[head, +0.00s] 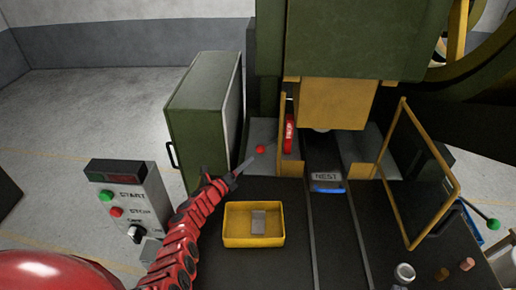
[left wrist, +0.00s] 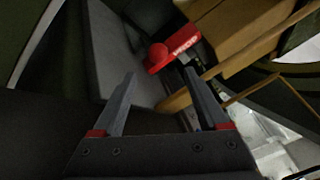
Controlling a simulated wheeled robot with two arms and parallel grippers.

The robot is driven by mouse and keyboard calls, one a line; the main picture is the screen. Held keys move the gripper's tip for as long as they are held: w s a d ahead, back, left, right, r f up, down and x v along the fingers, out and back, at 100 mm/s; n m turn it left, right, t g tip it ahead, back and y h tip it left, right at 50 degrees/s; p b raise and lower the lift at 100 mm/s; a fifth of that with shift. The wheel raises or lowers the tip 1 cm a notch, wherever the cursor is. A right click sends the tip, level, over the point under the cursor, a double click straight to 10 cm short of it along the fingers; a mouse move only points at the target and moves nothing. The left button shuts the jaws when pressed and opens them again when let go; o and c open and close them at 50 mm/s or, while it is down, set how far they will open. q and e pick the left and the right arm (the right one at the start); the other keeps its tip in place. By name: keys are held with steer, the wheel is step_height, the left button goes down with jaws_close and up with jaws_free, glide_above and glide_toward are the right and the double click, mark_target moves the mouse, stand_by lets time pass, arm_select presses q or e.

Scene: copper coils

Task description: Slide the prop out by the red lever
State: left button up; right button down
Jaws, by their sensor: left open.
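A red block with white lettering (head: 289,133), which looks like the prop, stands upright beside a yellow post at the left of the press. A red ball knob (head: 260,149), which looks like the lever's end, shows to its left. In the left wrist view the knob (left wrist: 158,54) appears against the lettered red block (left wrist: 182,45); any lever stem is hidden. My left gripper (head: 243,166) is just left of the knob. Its fingers (left wrist: 159,74) are open and empty, with the knob ahead between the tips, apparently untouched. My right gripper is out of view.
The yellow press ram (head: 327,103) hangs above the NEST plate (head: 327,177). A green cabinet (head: 203,110) stands close to my left gripper. A yellow tray (head: 253,240) holds a grey piece. A yellow guard frame (head: 409,225) stands at right. The control box (head: 130,205) is at left.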

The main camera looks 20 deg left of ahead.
mark_target(258, 152)
arm_select(q)
steer(key=shift+w+d, duration=0.3)
steer(key=shift+w, duration=0.15)
steer(key=w, duration=0.1)
steer(key=w+b, duration=0.1)
steer(key=w+f+b, duration=0.1)
steer(key=w, duration=0.1)
steer(key=shift+d, duration=0.35)
steer(key=b+x, duration=0.4)
steer(key=b, duration=0.1)
steer(key=shift+w+d+r, duration=0.1)
steer(key=shift+w+d, duration=0.05)
steer(key=shift+w, duration=0.1)
steer(key=shift+w+d+b, duration=0.1)
steer(key=shift+w+b, duration=0.45)
steer(key=shift+b, duration=0.1)
steer(key=shift+w+r, duration=0.2)
steer(key=shift+r, duration=0.05)
steer(key=shift+r, duration=0.1)
jaws_close()
